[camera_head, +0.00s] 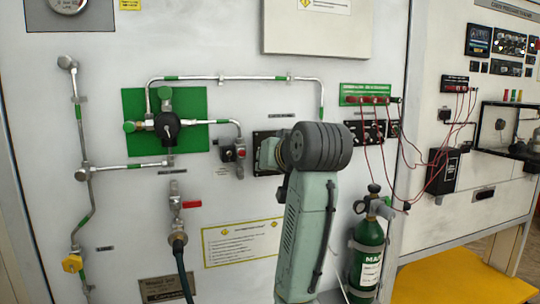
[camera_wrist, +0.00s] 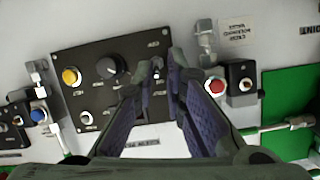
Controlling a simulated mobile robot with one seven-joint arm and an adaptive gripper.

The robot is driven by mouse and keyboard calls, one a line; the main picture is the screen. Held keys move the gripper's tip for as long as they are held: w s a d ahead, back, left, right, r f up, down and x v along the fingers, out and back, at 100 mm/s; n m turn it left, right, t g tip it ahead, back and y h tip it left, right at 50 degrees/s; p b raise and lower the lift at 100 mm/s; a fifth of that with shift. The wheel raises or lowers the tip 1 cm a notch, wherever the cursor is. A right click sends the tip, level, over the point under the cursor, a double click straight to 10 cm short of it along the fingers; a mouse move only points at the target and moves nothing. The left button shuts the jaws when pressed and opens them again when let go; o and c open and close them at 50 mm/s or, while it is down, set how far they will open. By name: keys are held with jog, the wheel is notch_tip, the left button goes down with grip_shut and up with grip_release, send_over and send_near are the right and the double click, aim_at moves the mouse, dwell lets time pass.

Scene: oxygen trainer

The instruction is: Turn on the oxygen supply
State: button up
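A black control panel (camera_wrist: 100,75) fills the middle of the wrist view. It carries a yellow button (camera_wrist: 71,76), a black knob (camera_wrist: 110,68), a white-rimmed button (camera_wrist: 87,118) and a small switch (camera_wrist: 158,75). My gripper (camera_wrist: 163,68) points at the panel with its fingers slightly apart. The switch shows in the gap between the fingertips, and nothing is visibly held. I cannot tell whether the fingers touch it. In the head view my arm hides the gripper and most of this panel (camera_head: 257,139).
A red button (camera_wrist: 215,87) is right of the fingers in the wrist view. The head view shows a green valve plate (camera_head: 194,104) with pipes, a red-handled valve (camera_head: 191,204) and a green gas cylinder (camera_head: 367,258). Red wires (camera_head: 413,165) hang to the right.

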jog(key=o, duration=0.3)
jog(key=shift+o, duration=0.2)
jog(key=shift+d, duration=0.1)
jog(key=v, duration=1.2)
